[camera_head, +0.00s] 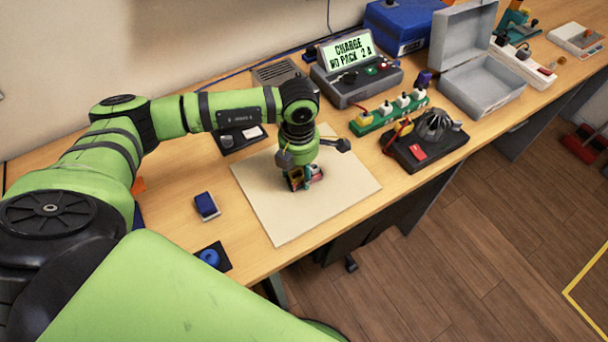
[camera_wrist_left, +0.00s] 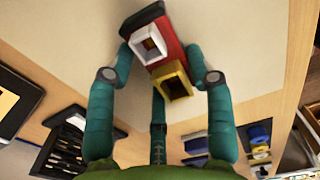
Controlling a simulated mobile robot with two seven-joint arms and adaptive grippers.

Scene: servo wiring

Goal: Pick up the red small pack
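The red small pack (camera_wrist_left: 168,52) is a red block with a dark end, a white-framed socket and a yellow socket. It fills the space between my left gripper's fingers in the wrist view. My left gripper (camera_head: 304,180) points down over the cream mat (camera_head: 258,205) in the head view. Its teal fingers bend in against the pack's sides, and the gripper (camera_wrist_left: 160,50) looks shut on it. The pack is mostly hidden by the fingers in the head view. I cannot tell whether it touches the mat. My right gripper is not in view.
A grey charger (camera_head: 360,84) reads "CHARGE NO PACK 2 A". Beside it are a green strip (camera_head: 385,117), a black device (camera_head: 420,150) and an open grey case (camera_head: 480,82). A blue block (camera_head: 206,205) and a blue ring (camera_head: 209,257) lie left of the mat. The mat's right part is clear.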

